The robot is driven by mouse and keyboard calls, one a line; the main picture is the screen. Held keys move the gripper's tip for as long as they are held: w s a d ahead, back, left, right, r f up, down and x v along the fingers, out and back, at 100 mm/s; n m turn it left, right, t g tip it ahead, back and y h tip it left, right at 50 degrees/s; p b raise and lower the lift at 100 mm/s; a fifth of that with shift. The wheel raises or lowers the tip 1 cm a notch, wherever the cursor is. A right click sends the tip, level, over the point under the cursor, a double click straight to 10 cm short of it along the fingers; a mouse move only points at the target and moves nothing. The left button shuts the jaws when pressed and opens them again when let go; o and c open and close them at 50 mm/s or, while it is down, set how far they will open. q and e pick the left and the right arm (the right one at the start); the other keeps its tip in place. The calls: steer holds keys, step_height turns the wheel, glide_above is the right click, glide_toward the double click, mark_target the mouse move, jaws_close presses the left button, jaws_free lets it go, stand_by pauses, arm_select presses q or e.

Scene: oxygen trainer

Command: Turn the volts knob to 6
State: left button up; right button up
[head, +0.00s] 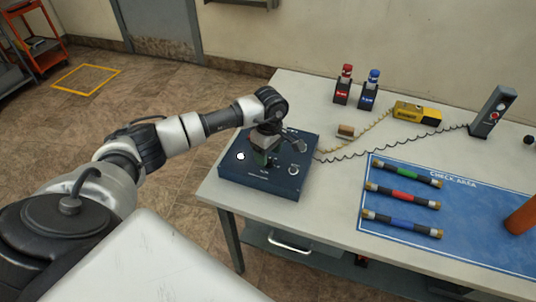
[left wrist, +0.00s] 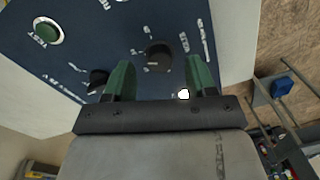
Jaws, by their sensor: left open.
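The dark blue trainer box (head: 233,174) sits at the near left corner of the table, and its panel (left wrist: 125,25) fills the upper left wrist view. My left gripper (head: 262,158) is over the box with its fingers pointing down at the panel. In the left wrist view the gripper (left wrist: 160,78) is open, its two green fingers apart. A round black knob (left wrist: 158,55) shows between and just beyond the fingertips; I cannot tell whether they touch it. A second black knob (left wrist: 97,77) is left of the fingers. The labels beside both knobs are too small to read surely.
A button marked TEST (left wrist: 47,31) is on the panel, and a lit white lamp (left wrist: 183,94) shows near the right finger. Right of the box, a blue check mat (head: 470,240) holds red, green and blue tubes. A yellow meter (head: 416,112) and coiled cords lie behind.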

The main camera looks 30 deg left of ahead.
arm_select(q)
steer(key=shift+f, duration=1)
steer(key=c, duration=0.9)
